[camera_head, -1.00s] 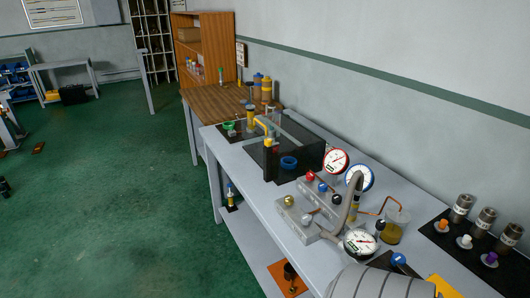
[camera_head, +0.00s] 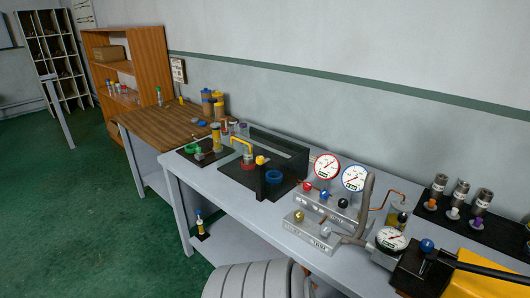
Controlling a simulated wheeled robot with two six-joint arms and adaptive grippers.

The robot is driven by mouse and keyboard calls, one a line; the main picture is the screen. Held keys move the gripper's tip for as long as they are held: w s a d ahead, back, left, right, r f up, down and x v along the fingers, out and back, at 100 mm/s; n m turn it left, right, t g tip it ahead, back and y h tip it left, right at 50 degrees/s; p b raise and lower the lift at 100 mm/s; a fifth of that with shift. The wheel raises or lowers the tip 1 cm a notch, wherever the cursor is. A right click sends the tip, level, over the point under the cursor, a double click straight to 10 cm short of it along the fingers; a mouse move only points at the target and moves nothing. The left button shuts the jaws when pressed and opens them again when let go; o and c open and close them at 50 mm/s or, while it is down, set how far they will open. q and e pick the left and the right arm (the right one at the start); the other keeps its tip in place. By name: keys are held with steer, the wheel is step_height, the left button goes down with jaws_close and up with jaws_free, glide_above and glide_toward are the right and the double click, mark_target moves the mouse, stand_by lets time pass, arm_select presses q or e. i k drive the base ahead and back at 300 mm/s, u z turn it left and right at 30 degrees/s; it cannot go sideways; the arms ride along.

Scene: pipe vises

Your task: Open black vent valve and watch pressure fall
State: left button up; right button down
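A grey manifold block (camera_head: 325,207) stands on the bench with a red knob (camera_head: 307,187), a blue knob (camera_head: 324,196) and a black knob (camera_head: 342,203) in a row. The black knob is at the right end. A red-rimmed gauge (camera_head: 327,166) and a blue-rimmed gauge (camera_head: 354,178) stand upright behind the block. A smaller black-rimmed gauge (camera_head: 391,239) sits to the right, by a grey hose (camera_head: 363,212). The needle readings are too small to read. Neither of my grippers is in view.
The grey bench (camera_head: 225,195) runs along the wall. A black tray (camera_head: 245,176) with a yellow pipe is left of the manifold. A yellow piece (camera_head: 485,272) is at lower right.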

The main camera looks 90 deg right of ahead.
mark_target(343, 203)
steer(key=i, duration=2.1)
steer(key=z, duration=4.75)
steer(key=i, duration=1.1)
